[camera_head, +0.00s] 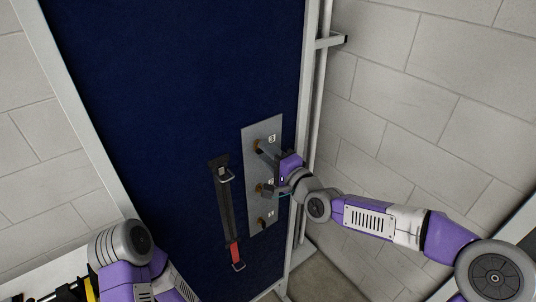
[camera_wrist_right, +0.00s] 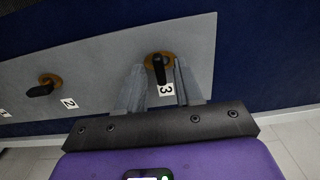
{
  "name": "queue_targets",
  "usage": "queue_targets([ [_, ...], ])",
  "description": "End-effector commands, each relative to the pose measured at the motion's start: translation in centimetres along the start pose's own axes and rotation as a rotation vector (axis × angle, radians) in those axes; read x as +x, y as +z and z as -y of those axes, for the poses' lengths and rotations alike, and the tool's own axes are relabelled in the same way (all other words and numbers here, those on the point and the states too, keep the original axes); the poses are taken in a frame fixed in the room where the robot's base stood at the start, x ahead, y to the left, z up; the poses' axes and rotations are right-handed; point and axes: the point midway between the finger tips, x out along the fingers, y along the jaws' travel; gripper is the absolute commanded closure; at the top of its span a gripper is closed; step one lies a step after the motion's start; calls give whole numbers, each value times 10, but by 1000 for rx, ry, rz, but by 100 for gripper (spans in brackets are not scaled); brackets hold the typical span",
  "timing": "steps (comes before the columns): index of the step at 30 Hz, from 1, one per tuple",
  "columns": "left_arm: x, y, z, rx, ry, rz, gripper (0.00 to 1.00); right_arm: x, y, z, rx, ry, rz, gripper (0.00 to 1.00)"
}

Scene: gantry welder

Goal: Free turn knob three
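A grey plate (camera_head: 265,130) on a dark blue panel carries three dark knobs with brass-coloured bases, labelled 3, 2 and 1 from top to bottom. Knob three (camera_wrist_right: 159,67) shows in the right wrist view with its black handle pointing toward the camera, above its label. My right gripper (camera_wrist_right: 158,82) is open, its two grey fingers on either side of the handle; contact cannot be told. In the head view my right gripper (camera_head: 272,156) reaches in from the right and partly covers knob three (camera_head: 258,146). My left arm shows at lower left; its gripper is out of view.
Knob two (camera_wrist_right: 43,87) sits beside knob three on the plate, and knob one (camera_head: 261,222) is lowest. A black strap with a red part (camera_head: 229,215) hangs left of the plate. A pale frame post (camera_head: 302,110) and block wall stand to the right.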

Motion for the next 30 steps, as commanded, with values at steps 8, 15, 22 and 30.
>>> queue_targets([
  [8,0,0,0,0,0,0,57,0,0,0,0,0,0,100],
  [15,2,0,1,0,0,0,57,0,0,0,-9,0,0,100],
  [22,12,-1,5,0,0,0,57,0,0,-2,-85,-1,0,100],
  [30,37,-2,14,0,0,0,57,0,1,-3,-293,-3,0,100],
])
